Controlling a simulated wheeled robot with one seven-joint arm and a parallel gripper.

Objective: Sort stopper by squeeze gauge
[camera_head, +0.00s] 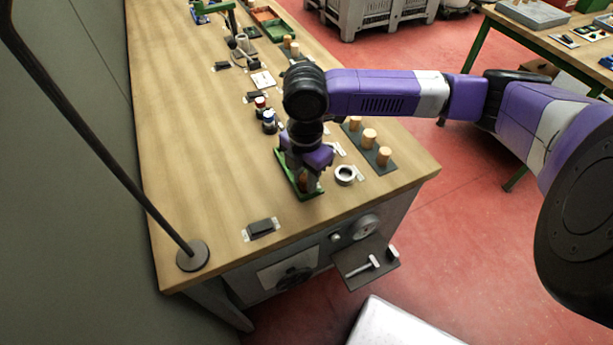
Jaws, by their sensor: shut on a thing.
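My gripper (308,188) points down at the bench near its right front part, over a narrow green tray (287,171). It is shut on a small brown thing that looks like a cork stopper (304,182); the fingers hide most of it, and I cannot tell whether it touches the tray. Three cork stoppers stand in a row on a dark mat (377,146) to the right: a far one (354,123), a middle one (369,138) and a near one (384,156). I cannot tell which object is the squeeze gauge.
A metal ring (345,174) lies right of my gripper. A black block (261,227) lies near the bench's (205,150) front edge. A red-capped jar (260,102) and a blue jar (269,120) stand behind left. Two more corks (291,46) stand farther back.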

